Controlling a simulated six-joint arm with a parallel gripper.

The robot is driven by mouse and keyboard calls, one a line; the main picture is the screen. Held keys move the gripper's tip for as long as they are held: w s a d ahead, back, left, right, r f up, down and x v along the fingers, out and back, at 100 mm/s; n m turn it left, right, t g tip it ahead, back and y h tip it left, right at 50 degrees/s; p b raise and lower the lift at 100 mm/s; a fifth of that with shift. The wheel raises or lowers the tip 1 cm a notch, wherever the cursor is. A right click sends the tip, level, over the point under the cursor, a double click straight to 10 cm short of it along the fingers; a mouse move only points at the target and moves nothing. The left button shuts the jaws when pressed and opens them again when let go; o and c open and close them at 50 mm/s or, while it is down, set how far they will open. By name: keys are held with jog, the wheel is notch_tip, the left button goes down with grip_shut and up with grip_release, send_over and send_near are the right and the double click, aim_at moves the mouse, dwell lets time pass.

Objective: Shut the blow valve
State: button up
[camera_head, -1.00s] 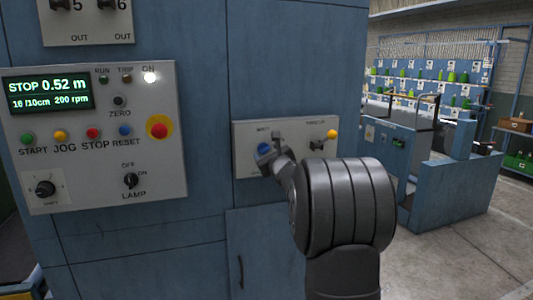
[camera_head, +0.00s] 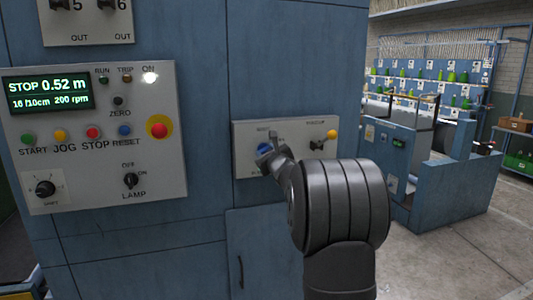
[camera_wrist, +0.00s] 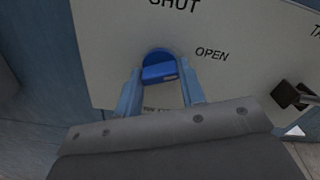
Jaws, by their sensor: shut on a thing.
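The blow valve's round blue knob (camera_head: 264,149) is on a pale plate (camera_head: 246,136) on the blue cabinet front. My gripper (camera_head: 272,152) reaches it from the right and partly hides it. In the wrist view the blue knob (camera_wrist: 160,66) lies between the tips of my gripper's two fingers (camera_wrist: 160,84), which are shut on it. The word SHUT shows above the knob there and OPEN to its right. A small pale mark shows on the knob's raised bar, but I cannot tell for sure which word it points to.
A dark toggle lever (camera_head: 317,145) with a yellow ball end shares the plate, right of the knob. The control panel (camera_head: 95,190) with buttons and a lit STOP 0.52 m display (camera_head: 49,93) is on the left. Open floor and blue machinery (camera_head: 450,180) lie to the right.

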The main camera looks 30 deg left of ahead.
jog(key=n, duration=1.2)
jog(key=shift+n, duration=0.4)
dwell(0.5)
jog(key=o, duration=1)
jog(key=v, duration=1.7)
jog(key=shift+s+d+r, duration=0.1)
jog(key=shift+s+d, duration=0.05)
jog(key=shift+d, duration=0.05)
